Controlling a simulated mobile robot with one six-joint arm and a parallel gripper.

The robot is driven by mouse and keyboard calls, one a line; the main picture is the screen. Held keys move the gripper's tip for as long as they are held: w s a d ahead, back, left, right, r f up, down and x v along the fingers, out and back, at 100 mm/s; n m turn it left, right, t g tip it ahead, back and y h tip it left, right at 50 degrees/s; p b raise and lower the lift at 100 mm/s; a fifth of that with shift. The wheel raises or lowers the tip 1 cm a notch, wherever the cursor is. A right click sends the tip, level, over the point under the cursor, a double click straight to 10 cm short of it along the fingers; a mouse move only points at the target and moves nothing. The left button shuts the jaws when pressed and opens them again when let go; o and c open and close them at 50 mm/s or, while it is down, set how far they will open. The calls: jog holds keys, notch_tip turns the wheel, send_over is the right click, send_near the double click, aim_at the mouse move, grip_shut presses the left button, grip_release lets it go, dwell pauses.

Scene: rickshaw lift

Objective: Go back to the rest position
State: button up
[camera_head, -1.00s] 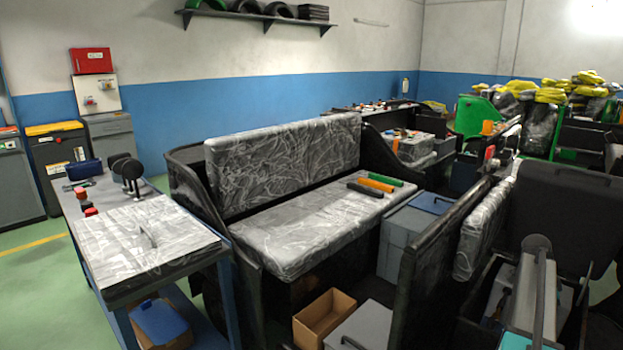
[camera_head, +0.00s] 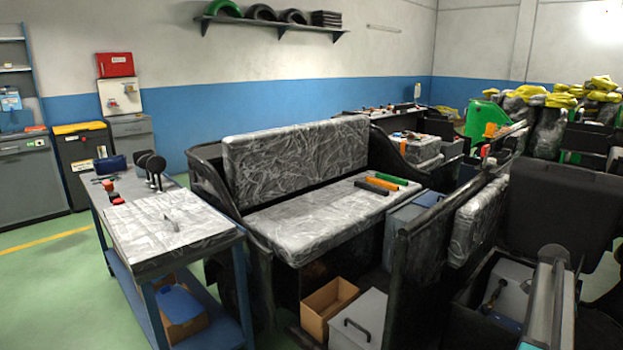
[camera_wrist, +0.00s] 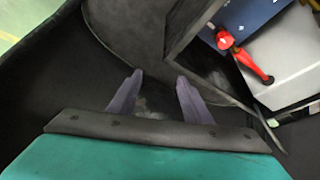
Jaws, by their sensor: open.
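My gripper (camera_wrist: 156,90) shows in the wrist view with its two purple-grey fingers apart and nothing between them. A dark panel lies beyond the fingertips, and I cannot tell how far off it is. In the head view part of my arm shows at the bottom right corner, but the gripper's fingers do not show there.
A wrapped bench seat (camera_head: 318,222) carries green, orange and black rods. A blue-legged work table (camera_head: 160,240) stands left. An open cardboard box (camera_head: 328,303) and a grey case are below the seat. A red-handled tool (camera_wrist: 245,58) lies near a light box. Green floor is clear at left.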

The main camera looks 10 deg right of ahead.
jog(key=w+a+f+n+y+p, duration=0.1)
jog(key=a+f+n, duration=0.3)
jog(key=a+f, duration=0.6)
jog(key=w+a+f+n+y+p, duration=0.1)
jog(key=a+f+n, duration=0.35)
jog(key=a, duration=0.85)
jog(key=w+a+f+n+p, duration=0.1)
jog(key=a+f+n+p, duration=0.15)
jog(key=a+f, duration=0.8)
jog(key=s+a+f+n+g, duration=0.1)
jog(key=s+a+f+n, duration=0.15)
jog(key=a, duration=0.35)
jog(key=s+a+f+n+y+p, duration=0.1)
jog(key=s+a+n, duration=0.1)
jog(key=s+a, duration=0.3)
jog(key=s+a+f+n+g, duration=0.1)
jog(key=s+a+f+n, duration=0.1)
jog(key=a, duration=0.6)
jog(key=s+a+f+n+g+p, duration=0.1)
jog(key=s+a+n, duration=0.5)
jog(key=s+a, duration=0.6)
jog(key=s+f+p, duration=0.1)
jog(key=s, duration=0.2)
jog(key=shift+f+y, duration=0.25)
jog(key=shift+y, duration=0.15)
